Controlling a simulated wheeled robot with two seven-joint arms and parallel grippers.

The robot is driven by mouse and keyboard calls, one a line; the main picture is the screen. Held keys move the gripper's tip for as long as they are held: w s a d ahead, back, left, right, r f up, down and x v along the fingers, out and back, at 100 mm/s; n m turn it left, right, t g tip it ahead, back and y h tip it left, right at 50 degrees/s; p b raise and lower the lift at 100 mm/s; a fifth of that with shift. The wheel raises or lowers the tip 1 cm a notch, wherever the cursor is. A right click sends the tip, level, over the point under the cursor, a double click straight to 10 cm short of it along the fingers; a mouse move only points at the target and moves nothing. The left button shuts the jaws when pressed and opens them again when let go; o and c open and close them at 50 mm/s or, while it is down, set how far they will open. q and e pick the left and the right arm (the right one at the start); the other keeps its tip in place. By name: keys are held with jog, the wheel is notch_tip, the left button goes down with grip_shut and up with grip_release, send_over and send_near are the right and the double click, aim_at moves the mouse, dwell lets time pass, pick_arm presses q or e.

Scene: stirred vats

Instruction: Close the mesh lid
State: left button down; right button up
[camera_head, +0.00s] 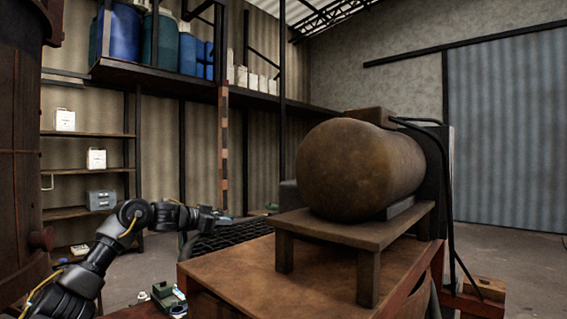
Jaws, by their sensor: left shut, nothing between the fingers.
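The mesh lid (232,236) is a dark grid panel left of the brown tank's stand. It lies low and looks nearly flat, partly hidden behind the brown box top; I cannot tell whether it is fully closed. My left arm comes in from the lower left. My left gripper (222,218) is shut and empty, just above the mesh lid's far left part in the picture. I cannot tell whether it touches the lid. My right gripper does not show.
A rusty tank (360,168) rests on a brown stand (345,230) at the right. A brown box top (240,270) fills the lower middle. Small parts (168,295) lie at lower left. Shelves (90,172) stand behind. Open floor (510,250) shows at the right.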

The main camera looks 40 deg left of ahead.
pick_arm(q)
jog(key=shift+f, duration=0.15)
jog(key=shift+r+p, duration=0.3)
jog(key=shift+p, duration=0.05)
notch_tip(320, 180, up, 4)
jog(key=p, duration=0.4)
jog(key=shift+s+f+b, duration=0.4)
jog(key=shift+s+b, duration=0.05)
jog(key=shift+b, duration=0.55)
jog(key=b+v, duration=0.5)
jog(key=v, duration=0.4)
jog(key=shift+r+b, duration=0.35)
jog(key=shift+s+a, duration=0.1)
jog(key=shift+a, duration=0.05)
